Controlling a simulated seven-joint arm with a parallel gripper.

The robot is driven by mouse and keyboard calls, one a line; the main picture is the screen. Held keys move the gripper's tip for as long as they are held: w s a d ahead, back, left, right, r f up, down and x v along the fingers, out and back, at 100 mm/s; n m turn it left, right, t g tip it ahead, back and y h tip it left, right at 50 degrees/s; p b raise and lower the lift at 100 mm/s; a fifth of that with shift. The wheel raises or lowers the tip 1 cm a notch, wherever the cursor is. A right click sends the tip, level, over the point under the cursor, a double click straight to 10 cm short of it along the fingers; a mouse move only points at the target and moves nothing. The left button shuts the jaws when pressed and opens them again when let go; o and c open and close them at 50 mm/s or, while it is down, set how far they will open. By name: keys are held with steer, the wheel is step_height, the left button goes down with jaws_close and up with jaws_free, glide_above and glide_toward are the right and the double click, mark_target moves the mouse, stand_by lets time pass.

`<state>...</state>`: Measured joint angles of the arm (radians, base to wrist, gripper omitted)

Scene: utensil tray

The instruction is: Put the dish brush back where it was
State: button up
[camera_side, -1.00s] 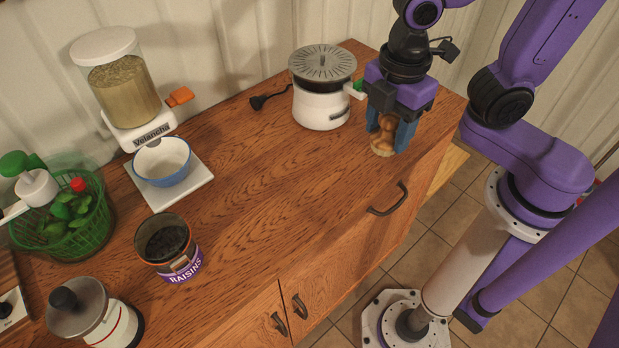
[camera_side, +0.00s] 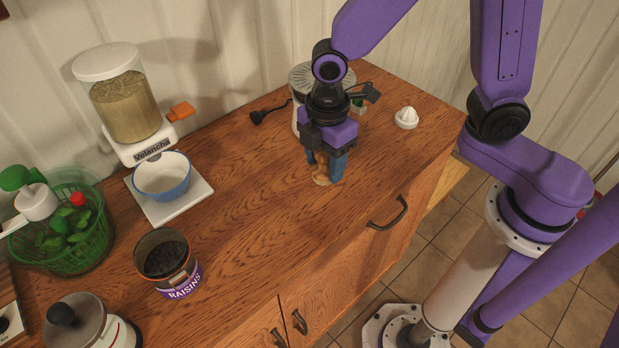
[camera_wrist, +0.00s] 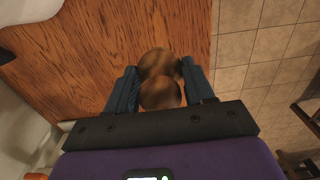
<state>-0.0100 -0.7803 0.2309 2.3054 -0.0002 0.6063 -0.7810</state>
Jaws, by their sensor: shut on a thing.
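The dish brush (camera_side: 321,179) is a brown wooden piece with a rounded knob. My gripper (camera_side: 325,164) is shut on its upper part, with the blue fingers on either side. The brush hangs upright below the fingers, over the middle-right of the wooden counter. I cannot tell whether its base touches the counter. In the wrist view the brush (camera_wrist: 160,78) sits between the two fingers of my gripper (camera_wrist: 160,88), its round knob nearest the camera. The fingers hide part of its sides.
A white appliance with a slotted grey top (camera_side: 303,78) stands behind my gripper. A small white reamer (camera_side: 406,118) lies to the right. A raisins tin (camera_side: 180,281), a blue bowl (camera_side: 162,188) on a scale and a green basket (camera_side: 72,255) stand left. Counter between is clear.

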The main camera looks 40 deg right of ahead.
mark_target(311, 169)
steer(key=shift+w+a+f, duration=0.35)
steer(key=shift+w+f, duration=0.2)
steer(key=shift+f, duration=0.2)
steer(key=shift+w+a+f, duration=0.3)
steer(key=shift+w+f, duration=0.25)
steer(key=shift+f, duration=0.2)
steer(key=shift+w+a+f, duration=0.1)
steer(key=shift+w+f, duration=0.05)
steer(key=shift+f, duration=1.55)
steer(key=shift+f, duration=0.15)
steer(key=o, duration=1.1)
step_height(311, 169, up, 12)
steer(key=shift+r, duration=0.15)
steer(key=s+d+m, duration=0.1)
steer(key=s+d, duration=0.4)
steer(key=s, duration=0.1)
steer(key=s+d+r+m, duration=0.1)
steer(key=s+d+m, duration=0.1)
steer(key=s+d, duration=0.3)
steer(key=s+d+r+m, duration=0.1)
steer(key=s+d+m, duration=0.1)
steer(key=s+d, duration=0.3)
steer(key=shift+s+d+r, duration=0.15)
steer(key=shift+s, duration=1.05)
